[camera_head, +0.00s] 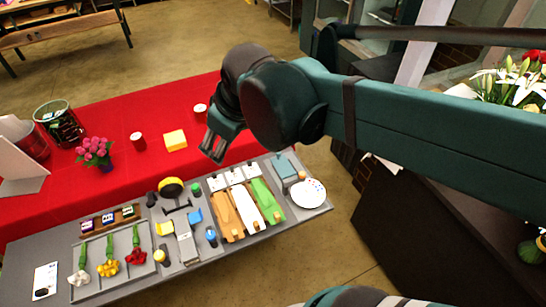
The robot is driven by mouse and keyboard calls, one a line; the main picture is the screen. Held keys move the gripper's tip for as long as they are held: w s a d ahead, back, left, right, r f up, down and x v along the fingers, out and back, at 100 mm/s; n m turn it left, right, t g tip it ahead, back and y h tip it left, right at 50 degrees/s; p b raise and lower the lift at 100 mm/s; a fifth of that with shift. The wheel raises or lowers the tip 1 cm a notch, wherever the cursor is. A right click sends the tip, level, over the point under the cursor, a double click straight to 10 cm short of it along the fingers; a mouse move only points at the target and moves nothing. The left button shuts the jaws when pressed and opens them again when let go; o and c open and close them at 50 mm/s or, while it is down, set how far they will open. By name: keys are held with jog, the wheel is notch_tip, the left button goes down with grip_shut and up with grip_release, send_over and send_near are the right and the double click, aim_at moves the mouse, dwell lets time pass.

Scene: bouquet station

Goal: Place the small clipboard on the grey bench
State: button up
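The grey bench (318,215) runs across the lower middle of the view with many items laid out on it. I cannot tell for sure which thing is the small clipboard. A flat blue-grey piece (284,166) lies near the bench's right back corner, and a white card with dark print (46,280) lies at its left end. My gripper (213,156) hangs over the red table, behind the bench. Its fingers look apart, with nothing seen between them.
On the bench are a tray of flowers (100,297), orange, white and green slips, a white round plate (308,193), tape and small tools.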

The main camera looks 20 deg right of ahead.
jog(key=s+d+f+m+t+h, duration=0.1)
jog(key=s+d+f+m, duration=0.2)
jog(key=s+d+m, duration=0.4)
jog(key=shift+s+d+f+t, duration=0.35)
jog(key=shift+s+d, duration=0.25)
jog(key=shift+d, duration=0.7)
